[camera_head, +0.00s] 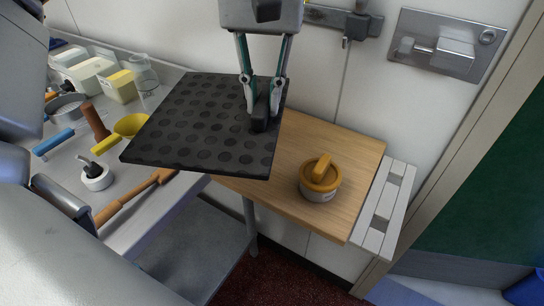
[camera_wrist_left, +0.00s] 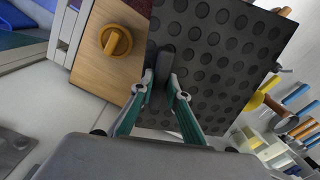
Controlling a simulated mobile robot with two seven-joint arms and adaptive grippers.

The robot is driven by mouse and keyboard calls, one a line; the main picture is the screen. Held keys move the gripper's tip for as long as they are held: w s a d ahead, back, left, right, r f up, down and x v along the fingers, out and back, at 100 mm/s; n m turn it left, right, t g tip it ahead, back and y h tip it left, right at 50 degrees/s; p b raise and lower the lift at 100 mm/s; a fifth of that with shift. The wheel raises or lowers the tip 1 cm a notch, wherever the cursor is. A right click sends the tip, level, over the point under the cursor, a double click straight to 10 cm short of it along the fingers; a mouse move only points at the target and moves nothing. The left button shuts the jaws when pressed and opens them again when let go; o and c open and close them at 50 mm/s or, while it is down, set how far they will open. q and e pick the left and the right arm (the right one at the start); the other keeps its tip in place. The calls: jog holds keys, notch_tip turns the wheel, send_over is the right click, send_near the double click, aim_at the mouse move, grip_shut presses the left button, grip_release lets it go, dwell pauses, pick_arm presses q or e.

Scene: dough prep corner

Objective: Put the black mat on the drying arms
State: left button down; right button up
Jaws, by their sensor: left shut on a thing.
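The black mat (camera_head: 195,125), a square sheet with rows of round dimples, is held roughly flat above the work surface; it also fills the upper right of the wrist view (camera_wrist_left: 225,50). My left gripper (camera_head: 262,108) points down and is shut on the mat near its right edge. In the wrist view its fingertips (camera_wrist_left: 161,75) meet at a dark raised part by the mat's edge. A grey bar with a dark hanging fitting (camera_head: 350,25) is on the wall behind the gripper; I cannot tell whether it is the drying arms. My right gripper is not in view.
A wooden board (camera_head: 355,160) to the right bears an orange-lidded pot (camera_head: 320,185). White slats (camera_head: 392,205) flank it. The left counter (camera_head: 135,220) holds a rolling pin (camera_head: 125,203), a yellow funnel (camera_head: 130,125) and tubs. A steel wall fixture (camera_head: 445,45) is at upper right.

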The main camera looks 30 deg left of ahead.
pick_arm(q)
notch_tip(320, 180, down, 14)
jog(key=shift+w+r+b, duration=0.1)
jog(key=shift+r+b, duration=0.05)
jog(key=shift+b, duration=0.8)
jog(key=c, duration=2)
grip_release()
jog(key=shift+o, duration=0.2)
